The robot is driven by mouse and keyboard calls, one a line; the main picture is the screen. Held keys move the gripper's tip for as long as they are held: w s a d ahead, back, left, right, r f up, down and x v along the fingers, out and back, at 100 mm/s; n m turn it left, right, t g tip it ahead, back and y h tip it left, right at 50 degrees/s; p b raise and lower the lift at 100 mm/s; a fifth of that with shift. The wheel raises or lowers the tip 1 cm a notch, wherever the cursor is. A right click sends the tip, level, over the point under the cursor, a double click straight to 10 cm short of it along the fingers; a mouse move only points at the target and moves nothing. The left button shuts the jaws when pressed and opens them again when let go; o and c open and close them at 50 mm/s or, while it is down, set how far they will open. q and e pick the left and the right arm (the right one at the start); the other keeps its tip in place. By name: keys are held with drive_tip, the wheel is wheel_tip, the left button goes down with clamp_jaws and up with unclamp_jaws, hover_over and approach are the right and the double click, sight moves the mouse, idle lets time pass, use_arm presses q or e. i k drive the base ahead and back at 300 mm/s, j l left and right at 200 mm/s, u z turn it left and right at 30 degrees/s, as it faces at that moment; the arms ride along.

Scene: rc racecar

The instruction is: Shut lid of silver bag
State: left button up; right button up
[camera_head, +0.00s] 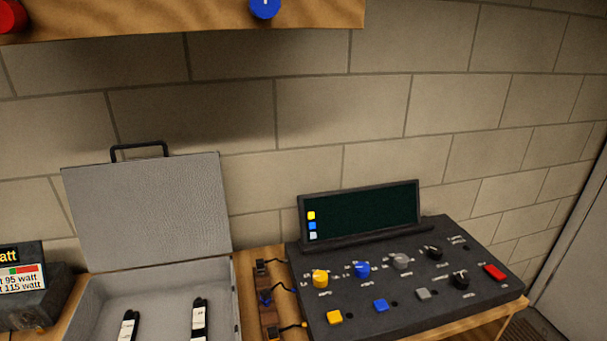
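The silver bag is a grey hard case at the lower left of the head view. Its lid (150,212) stands open, tilted upright toward the wall, with a black handle (139,147) on its top edge. The case's lower part (160,290) is open to view and holds two black and white items, one on the left (129,325) and one on the right (200,318). The front of the case is cut off by the frame. Neither of my grippers is in view.
A black control panel (405,325) with knobs, buttons and a screen (362,210) stands right of the case. A wooden block with cables (266,300) lies between them. A dark device with a watt label (25,280) is at left. A wooden shelf (160,20) hangs above.

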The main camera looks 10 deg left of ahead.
sight(158, 211)
drive_tip(key=u, duration=1.35)
